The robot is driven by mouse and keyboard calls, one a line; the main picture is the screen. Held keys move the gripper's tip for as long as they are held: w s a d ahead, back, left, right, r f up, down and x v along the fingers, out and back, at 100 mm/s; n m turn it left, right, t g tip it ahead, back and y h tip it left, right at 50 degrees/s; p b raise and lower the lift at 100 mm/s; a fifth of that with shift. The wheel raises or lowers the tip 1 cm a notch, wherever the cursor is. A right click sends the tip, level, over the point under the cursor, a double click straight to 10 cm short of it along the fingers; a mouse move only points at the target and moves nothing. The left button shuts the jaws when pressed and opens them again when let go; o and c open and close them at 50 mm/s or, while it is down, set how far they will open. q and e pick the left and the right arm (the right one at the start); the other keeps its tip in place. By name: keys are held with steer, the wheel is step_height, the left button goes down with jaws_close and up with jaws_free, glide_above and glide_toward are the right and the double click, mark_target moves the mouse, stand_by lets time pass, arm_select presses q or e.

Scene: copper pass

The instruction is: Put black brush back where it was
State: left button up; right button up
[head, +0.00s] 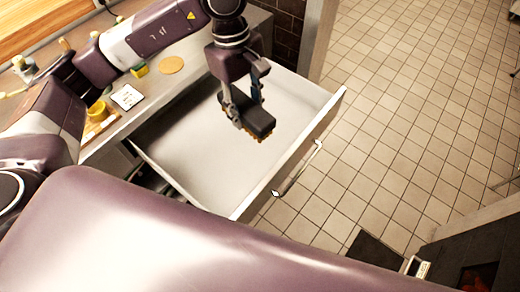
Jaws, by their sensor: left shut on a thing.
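A black brush (259,121) with yellowish-brown bristles pointing down is between the fingers of my left gripper (244,103). The gripper is shut on it and holds it over an open drawer (180,160). The drawer is pale inside and looks empty where it shows. I cannot tell how high the brush is above the drawer floor. My right gripper is not in view.
The counter (200,75) behind the drawer carries a round tan disc (171,65), a yellow-green sponge (139,69), a white card (127,97) and a yellow cup (97,110).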

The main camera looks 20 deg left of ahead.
arm_select(q)
steer(key=w+d+f+n+t+y+b, duration=0.1)
steer(key=w+f+n+b, duration=0.2)
steer(key=n, duration=0.7)
steer(key=w+d+f+n+t, duration=0.1)
steer(key=w+f+n, duration=0.25)
steer(key=n, duration=0.55)
steer(key=shift+n, duration=0.3)
steer(key=f, duration=0.4)
steer(key=f+p, duration=0.1)
steer(key=f, duration=0.4)
steer(key=f+p, duration=0.1)
steer(key=f, duration=0.3)
steer(key=shift+w+f, duration=0.25)
steer(key=shift+w, duration=0.05)
step_height(320, 180, down, 5)
steer(key=shift+r, duration=0.1)
steer(key=shift+w+f, duration=0.1)
steer(key=shift+f, duration=0.2)
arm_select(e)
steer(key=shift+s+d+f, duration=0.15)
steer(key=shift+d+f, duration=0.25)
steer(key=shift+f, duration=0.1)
